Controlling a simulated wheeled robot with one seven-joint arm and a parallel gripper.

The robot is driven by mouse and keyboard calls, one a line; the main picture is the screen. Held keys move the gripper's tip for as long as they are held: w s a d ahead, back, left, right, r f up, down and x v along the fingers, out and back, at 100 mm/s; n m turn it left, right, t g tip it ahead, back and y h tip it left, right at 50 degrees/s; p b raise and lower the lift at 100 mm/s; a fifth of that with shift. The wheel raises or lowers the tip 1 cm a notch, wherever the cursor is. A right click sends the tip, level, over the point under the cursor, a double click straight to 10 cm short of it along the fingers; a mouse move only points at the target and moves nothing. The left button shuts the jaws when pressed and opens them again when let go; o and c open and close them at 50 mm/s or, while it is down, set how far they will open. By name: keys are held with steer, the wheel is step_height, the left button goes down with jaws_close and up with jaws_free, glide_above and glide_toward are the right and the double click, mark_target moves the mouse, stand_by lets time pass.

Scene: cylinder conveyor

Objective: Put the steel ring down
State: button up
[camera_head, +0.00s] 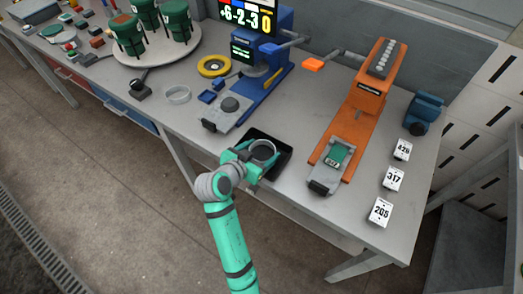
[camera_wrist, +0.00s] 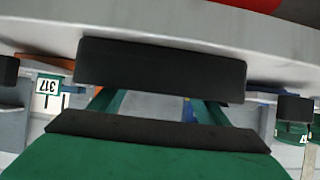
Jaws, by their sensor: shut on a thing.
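The steel ring (camera_head: 273,150) is held in my gripper (camera_head: 250,158) over the black tray (camera_head: 284,162) near the front edge of the table. In the wrist view the ring (camera_wrist: 45,36) crosses the top as a broad grey curved band, against the dark pads of my gripper (camera_wrist: 160,98). My gripper is shut on the ring's near side. The gap between ring and tray floor is hard to judge; I cannot tell whether they touch. My gripper and the ring hide part of the tray.
An orange fixture (camera_head: 352,125) stands right of the tray, and a blue device (camera_head: 262,85) behind it. A pale ring (camera_head: 178,94) and a yellow ring (camera_head: 214,66) lie to the left. Numbered cards (camera_head: 381,211) stand at right. Bare table lies between tray and orange fixture.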

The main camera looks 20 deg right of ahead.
steer(key=shift+s+d+f, duration=0.1)
steer(key=o, duration=1.2)
steer(key=shift+c, duration=0.2)
steer(key=shift+r, duration=0.2)
steer(key=v, duration=1.2)
steer(key=shift+f, duration=0.15)
